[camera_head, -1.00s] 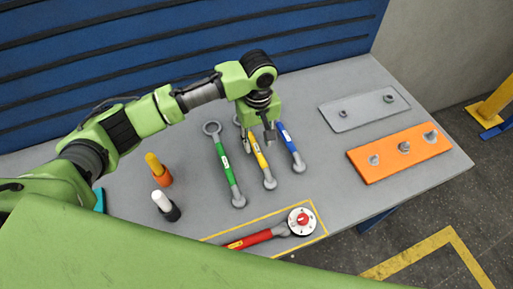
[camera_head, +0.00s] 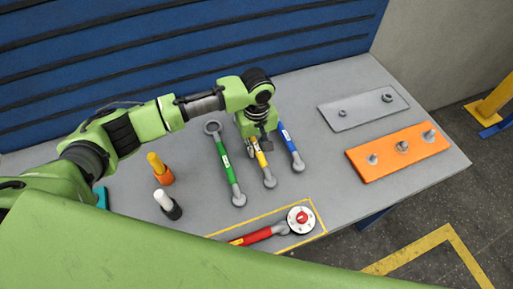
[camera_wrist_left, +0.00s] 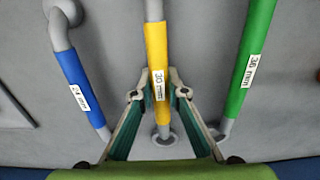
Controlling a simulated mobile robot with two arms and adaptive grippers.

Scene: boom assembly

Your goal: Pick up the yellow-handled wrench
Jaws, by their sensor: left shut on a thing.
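The yellow-handled wrench (camera_head: 262,162) lies on the grey table between the green wrench (camera_head: 225,165) and the blue wrench (camera_head: 290,149). My left gripper (camera_head: 261,148) is over it, pointing down, and hides its far end in the head view. In the left wrist view, the fingers of my left gripper (camera_wrist_left: 159,92) are shut on the yellow handle (camera_wrist_left: 156,45), one on each side of its "30 mm" label. The wrench looks still at table level. My right gripper is not in view.
The green (camera_wrist_left: 249,62) and blue (camera_wrist_left: 80,80) handles lie close on either side. A red-handled tool (camera_head: 258,236) lies in a yellow outline. An orange plate (camera_head: 385,163) and grey plate (camera_head: 350,113) lie at right. Orange (camera_head: 160,172) and white-topped (camera_head: 166,204) cylinders stand at left.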

